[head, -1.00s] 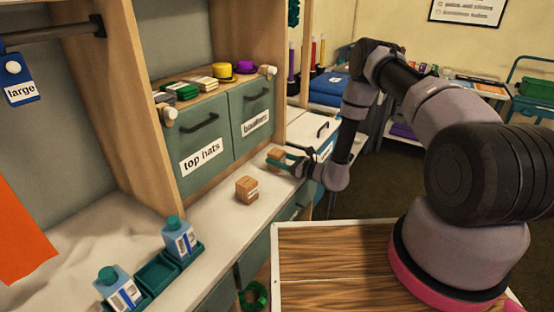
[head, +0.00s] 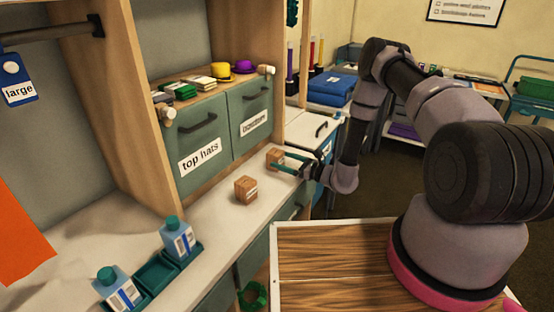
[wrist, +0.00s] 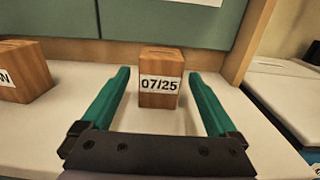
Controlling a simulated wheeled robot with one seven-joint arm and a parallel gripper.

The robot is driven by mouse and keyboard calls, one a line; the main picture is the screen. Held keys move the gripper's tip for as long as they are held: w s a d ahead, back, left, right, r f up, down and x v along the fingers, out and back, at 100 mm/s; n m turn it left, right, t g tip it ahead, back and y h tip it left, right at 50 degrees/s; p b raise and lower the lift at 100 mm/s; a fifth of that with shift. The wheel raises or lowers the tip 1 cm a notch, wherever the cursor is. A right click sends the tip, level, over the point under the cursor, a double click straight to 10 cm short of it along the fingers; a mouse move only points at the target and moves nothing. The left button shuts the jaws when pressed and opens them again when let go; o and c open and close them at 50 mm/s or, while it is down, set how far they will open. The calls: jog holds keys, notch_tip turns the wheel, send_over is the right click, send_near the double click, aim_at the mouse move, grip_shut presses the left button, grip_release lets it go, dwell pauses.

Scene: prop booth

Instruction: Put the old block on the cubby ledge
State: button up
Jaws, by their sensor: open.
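A small wooden block (head: 273,158) stands upright on the pale ledge (head: 215,207) in front of the drawers, near the right upright. In the wrist view this block (wrist: 161,92) has a label reading "07/25". My gripper (head: 283,162) is open at this block. In the wrist view its teal fingers (wrist: 161,75) lie to either side of the block, with a gap on each side. A second wooden block (head: 246,190) sits nearer on the same ledge. It is cut off at the left of the wrist view (wrist: 22,72), its label ending in "N".
Green drawers (head: 200,140) marked "top hats" and another label stand behind the ledge. Their top shelf holds a yellow hat (head: 222,71) and a purple hat (head: 243,66). A teal tray (head: 157,275) with bottles is at the front left. Bare ledge lies between tray and blocks.

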jog(key=v, duration=0.8)
jog(key=s+a+r+n+g, duration=0.1)
jog(key=s+r+n+g, duration=0.3)
jog(key=r, duration=0.5)
jog(key=s+r+n+g+h, duration=0.1)
jog(key=r+n+g, duration=0.3)
jog(key=r, duration=0.6)
jog(key=s+a+r+n+g, duration=0.1)
jog(key=s+r+n+g, duration=0.2)
jog(key=r+n, duration=0.45)
jog(key=s+d+r+n+t+h, duration=0.2)
jog(key=s+d+r+t+h, duration=0.2)
jog(key=r, duration=0.6)
jog(key=s+d+r+n+t+h, duration=0.3)
jog(key=s+d+r+h, duration=0.5)
jog(key=s, duration=0.5)
notch_tip(320, 180, up, 4)
jog(key=shift+s+d+f+t, duration=0.2)
jog(key=shift+d+t, duration=0.4)
jog(key=shift+d, duration=0.6)
